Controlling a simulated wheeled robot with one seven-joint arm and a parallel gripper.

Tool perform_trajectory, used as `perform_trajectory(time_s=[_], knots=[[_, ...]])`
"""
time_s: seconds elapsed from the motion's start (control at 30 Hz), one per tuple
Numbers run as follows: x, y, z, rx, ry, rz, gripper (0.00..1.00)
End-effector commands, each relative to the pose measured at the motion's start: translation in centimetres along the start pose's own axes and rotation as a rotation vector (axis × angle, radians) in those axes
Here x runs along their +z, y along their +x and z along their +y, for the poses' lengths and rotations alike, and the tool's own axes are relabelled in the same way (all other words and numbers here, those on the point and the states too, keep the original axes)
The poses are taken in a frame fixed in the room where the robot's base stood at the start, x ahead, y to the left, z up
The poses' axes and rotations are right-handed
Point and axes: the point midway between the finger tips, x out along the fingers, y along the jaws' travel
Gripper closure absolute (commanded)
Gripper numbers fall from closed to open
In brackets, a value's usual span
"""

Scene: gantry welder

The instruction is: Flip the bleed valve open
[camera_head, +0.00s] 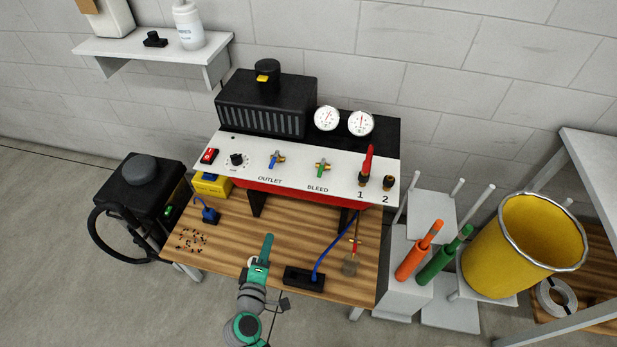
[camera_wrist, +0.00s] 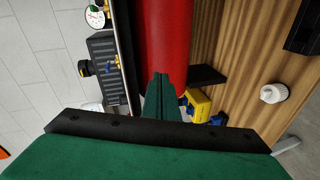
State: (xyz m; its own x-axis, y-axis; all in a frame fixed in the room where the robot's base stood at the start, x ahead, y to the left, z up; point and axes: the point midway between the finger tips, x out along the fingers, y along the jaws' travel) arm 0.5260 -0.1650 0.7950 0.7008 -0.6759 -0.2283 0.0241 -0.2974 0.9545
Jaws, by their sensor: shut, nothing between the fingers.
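The bleed valve (camera_head: 321,168) has a green handle on a brass body and sits on the white sloped panel (camera_head: 228,150), above the BLEED label. The outlet valve (camera_head: 276,160), with a blue handle, is to its left. My gripper (camera_head: 267,240) is in front of and below the panel, over the wooden table, apart from both valves. In the wrist view its green fingers (camera_wrist: 162,78) are shut and empty, pointing toward the red body (camera_wrist: 165,35) under the panel. The panel is nearly edge-on there, and I cannot make out the bleed valve.
Two gauges (camera_head: 344,121) stand behind the panel. A red-sleeved torch (camera_head: 367,160) rises at port 1. A black block (camera_head: 304,278) with a blue cable lies on the wooden table (camera_head: 240,245). A yellow box (camera_head: 211,186) sits under the panel's left end. A yellow bin (camera_head: 490,262) stands right.

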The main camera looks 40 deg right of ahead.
Motion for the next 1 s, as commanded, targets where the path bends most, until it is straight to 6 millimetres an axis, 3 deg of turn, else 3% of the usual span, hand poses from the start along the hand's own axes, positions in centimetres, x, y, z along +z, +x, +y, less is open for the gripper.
perform_trajectory(time_s=[0.1, 0.2, 0.4, 0.83, 1.0], knots=[[-0.4, 3.2, 4.8, 0.106, -0.068, -0.115, 1.0], [-0.4, 4.7, 8.0, 0.173, -0.11, -0.198, 1.0], [-0.2, 5.8, 11.9, 0.25, -0.15, -0.301, 1.0], [-0.1, 6.0, 12.6, 0.262, -0.157, -0.318, 1.0], [0.2, 7.1, 12.8, 0.262, -0.157, -0.319, 1.0]])
